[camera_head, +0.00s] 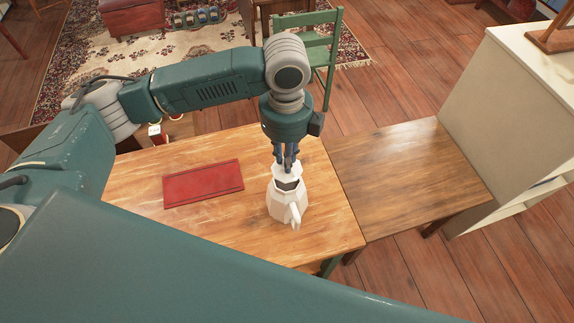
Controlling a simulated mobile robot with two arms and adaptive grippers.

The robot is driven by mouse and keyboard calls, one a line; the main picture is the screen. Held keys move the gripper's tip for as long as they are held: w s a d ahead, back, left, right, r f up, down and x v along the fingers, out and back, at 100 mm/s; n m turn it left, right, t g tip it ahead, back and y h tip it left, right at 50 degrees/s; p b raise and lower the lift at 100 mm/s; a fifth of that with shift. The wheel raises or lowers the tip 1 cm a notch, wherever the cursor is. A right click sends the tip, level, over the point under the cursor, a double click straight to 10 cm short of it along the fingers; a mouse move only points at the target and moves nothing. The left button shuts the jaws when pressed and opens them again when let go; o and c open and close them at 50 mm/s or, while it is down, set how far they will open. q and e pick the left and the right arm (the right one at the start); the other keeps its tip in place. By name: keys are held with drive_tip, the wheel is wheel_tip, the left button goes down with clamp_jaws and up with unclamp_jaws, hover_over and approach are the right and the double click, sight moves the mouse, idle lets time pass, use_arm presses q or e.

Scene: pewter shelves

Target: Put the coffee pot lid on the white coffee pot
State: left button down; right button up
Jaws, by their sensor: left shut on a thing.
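The white coffee pot (288,204) stands upright on the light wooden table (220,222), near its right side, with its handle toward me. Its dark opening shows at the top. My left gripper (286,162) points down right above the pot and is shut on a small white piece, the coffee pot lid (281,170). The lid is at the pot's rim, toward the far side, and looks tilted. I cannot tell whether it touches the pot. The fingers hide part of the lid. My right gripper is not in view.
A red board or book (203,184) lies on the table left of the pot. A darker wooden table (405,178) adjoins on the right and is bare. A green chair (308,42) stands behind. A white shelf unit (500,120) stands at the right.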

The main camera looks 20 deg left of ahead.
use_arm(q)
drive_tip(key=shift+f, duration=0.7)
wheel_tip(320, 180, down, 4)
drive_tip(key=shift+r+p, duration=0.1)
drive_tip(key=shift+p, duration=0.35)
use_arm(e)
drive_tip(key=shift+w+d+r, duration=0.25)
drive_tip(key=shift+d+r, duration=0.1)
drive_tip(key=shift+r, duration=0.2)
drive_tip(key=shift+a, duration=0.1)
use_arm(q)
drive_tip(key=c, duration=1.7)
unclamp_jaws()
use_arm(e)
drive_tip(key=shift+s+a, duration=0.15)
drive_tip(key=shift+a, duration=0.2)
use_arm(q)
drive_tip(key=shift+o, duration=0.2)
wheel_tip(320, 180, up, 11)
drive_tip(key=b, duration=0.3)
drive_tip(key=shift+r, duration=0.55)
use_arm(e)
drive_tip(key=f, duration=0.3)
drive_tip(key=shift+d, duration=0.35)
